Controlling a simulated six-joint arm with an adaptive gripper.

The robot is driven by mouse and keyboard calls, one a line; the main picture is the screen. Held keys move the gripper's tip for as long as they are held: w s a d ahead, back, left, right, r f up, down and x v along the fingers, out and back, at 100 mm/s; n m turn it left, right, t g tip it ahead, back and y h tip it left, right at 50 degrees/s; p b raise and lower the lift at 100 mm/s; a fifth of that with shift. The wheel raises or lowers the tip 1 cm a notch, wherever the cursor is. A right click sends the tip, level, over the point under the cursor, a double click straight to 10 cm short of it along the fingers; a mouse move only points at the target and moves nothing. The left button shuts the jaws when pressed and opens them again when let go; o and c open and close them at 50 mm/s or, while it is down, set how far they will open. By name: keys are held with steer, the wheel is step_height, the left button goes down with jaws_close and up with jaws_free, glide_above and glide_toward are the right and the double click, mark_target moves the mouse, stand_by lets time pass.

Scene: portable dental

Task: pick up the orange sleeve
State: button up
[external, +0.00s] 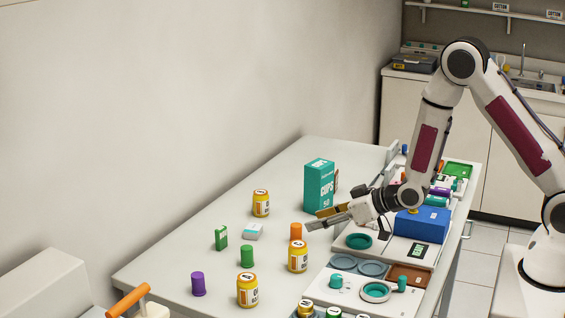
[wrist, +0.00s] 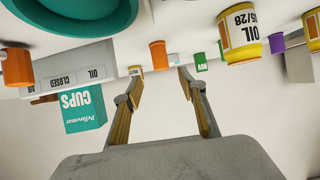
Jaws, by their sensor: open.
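The orange sleeve (external: 296,231) stands upright on the table just behind a yellow bottle (external: 298,257), which hides its lower part in the external view. My gripper (external: 314,219) is to the right of the sleeve, tilted level and pointing left towards it, with its jaws apart. In the wrist view, which appears upside down, an orange sleeve (wrist: 159,55) shows between and beyond the open fingertips (wrist: 160,74). The fingers are not touching it, and nothing is held.
A teal cups box (external: 319,186) stands behind my gripper. A green sleeve (external: 247,256), a purple sleeve (external: 198,284) and another yellow bottle (external: 248,291) stand to the left. Trays and a blue box (external: 422,223) crowd the right side. Another orange cylinder (wrist: 16,66) shows in the wrist view.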

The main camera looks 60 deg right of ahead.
mark_target(298, 225)
steer(key=shift+x, duration=1.25)
steer(key=shift+w, duration=0.15)
steer(key=shift+x, duration=2.45)
steer(key=shift+a+r, duration=0.1)
steer(key=shift+a, duration=0.05)
steer(key=c, duration=0.8)
